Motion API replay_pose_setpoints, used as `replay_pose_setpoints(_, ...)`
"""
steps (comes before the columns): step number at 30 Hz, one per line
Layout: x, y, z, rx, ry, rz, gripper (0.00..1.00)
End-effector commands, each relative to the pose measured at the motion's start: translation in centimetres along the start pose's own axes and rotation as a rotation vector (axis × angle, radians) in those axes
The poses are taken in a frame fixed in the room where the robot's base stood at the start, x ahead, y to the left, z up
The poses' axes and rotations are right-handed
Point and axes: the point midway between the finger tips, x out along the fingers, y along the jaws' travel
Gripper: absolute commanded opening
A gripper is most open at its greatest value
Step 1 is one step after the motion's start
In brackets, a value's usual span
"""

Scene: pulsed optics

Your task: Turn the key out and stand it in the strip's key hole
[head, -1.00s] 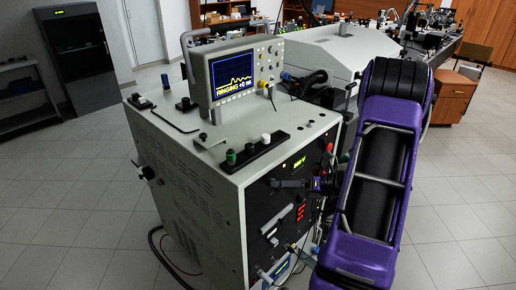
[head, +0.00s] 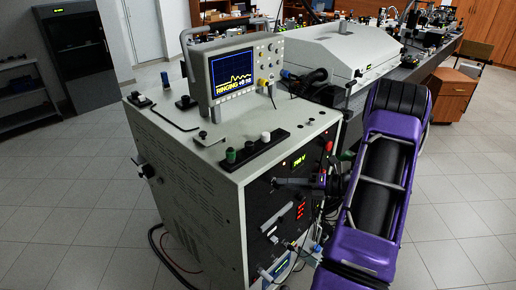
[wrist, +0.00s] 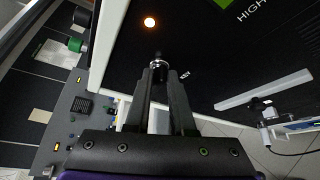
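My gripper (wrist: 158,72) is at the cabinet's black front panel, beside the printed KEY label. Its two fingertips sit close together on either side of the key (wrist: 158,62) in its round silver lock. They look shut on it; most of the key is hidden between them. In the head view my gripper (head: 282,183) reaches the front panel from the right. The dark strip (head: 256,149) lies on the cabinet top near the front edge. It carries a green knob (head: 231,155) and a white knob (head: 266,136). Its key hole is too small to make out.
An oscilloscope (head: 233,78) stands on the cabinet top (head: 190,150), behind the strip. Floor at the left is clear.

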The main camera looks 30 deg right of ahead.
Motion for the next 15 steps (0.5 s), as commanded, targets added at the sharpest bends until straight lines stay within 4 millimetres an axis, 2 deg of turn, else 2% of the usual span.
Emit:
replay_pose_setpoints(11,0.11,0.17,0.03,-0.006,0.001,0.001,0.0)
replay_pose_setpoints(15,0.14,0.55,0.0,-0.112,0.002,-0.055,0.0)
